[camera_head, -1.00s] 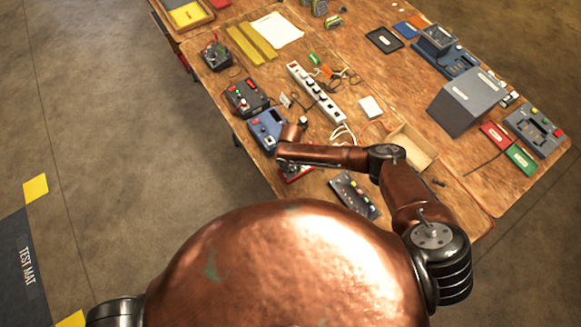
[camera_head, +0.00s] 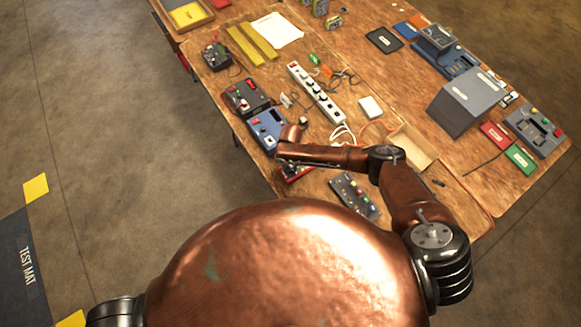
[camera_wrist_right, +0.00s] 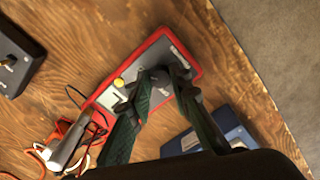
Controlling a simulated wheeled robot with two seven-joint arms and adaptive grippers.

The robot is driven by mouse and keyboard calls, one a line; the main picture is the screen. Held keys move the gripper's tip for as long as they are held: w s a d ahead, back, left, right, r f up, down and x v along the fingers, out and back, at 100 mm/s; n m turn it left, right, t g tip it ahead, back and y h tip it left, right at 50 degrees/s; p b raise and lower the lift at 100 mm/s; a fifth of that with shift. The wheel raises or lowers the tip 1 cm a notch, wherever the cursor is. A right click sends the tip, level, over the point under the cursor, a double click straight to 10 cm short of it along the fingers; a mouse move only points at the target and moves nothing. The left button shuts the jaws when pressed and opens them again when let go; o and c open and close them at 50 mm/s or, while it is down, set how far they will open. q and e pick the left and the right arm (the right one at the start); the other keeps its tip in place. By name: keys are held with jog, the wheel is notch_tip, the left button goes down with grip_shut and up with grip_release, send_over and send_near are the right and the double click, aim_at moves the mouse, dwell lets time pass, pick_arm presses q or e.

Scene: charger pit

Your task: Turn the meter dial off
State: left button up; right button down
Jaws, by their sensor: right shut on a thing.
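The meter is a red-framed box with a grey face (camera_wrist_right: 133,88). It lies on the wooden table, and in the head view only a bit of its red edge (camera_head: 296,177) shows below my right forearm. Its small dark dial (camera_wrist_right: 160,76) sits between the fingertips of my right gripper (camera_wrist_right: 161,79), which is shut on it. The fingers cover much of the dial, so I cannot read its setting. A yellow knob (camera_wrist_right: 118,83) is on the same face. In the head view my right arm hides the gripper's fingers. My left gripper is out of view.
A blue box (camera_head: 266,130) stands close beside the meter, and a dark box with coloured buttons (camera_head: 355,195) is on its other side. Orange and white cables (camera_wrist_right: 75,140) lie near the meter's end. A white power strip (camera_head: 317,93) lies farther back.

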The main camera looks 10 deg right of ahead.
jog(key=n+p, duration=0.1)
jog(key=n, duration=0.5)
jog(key=shift+n, duration=0.3)
jog(key=n, duration=1)
jog(key=shift+n, duration=0.4)
jog(key=n+b, duration=0.1)
jog(key=n, duration=0.4)
jog(key=shift+n, duration=0.7)
jog(key=c, duration=1.8)
grip_release()
jog(key=shift+o, duration=0.2)
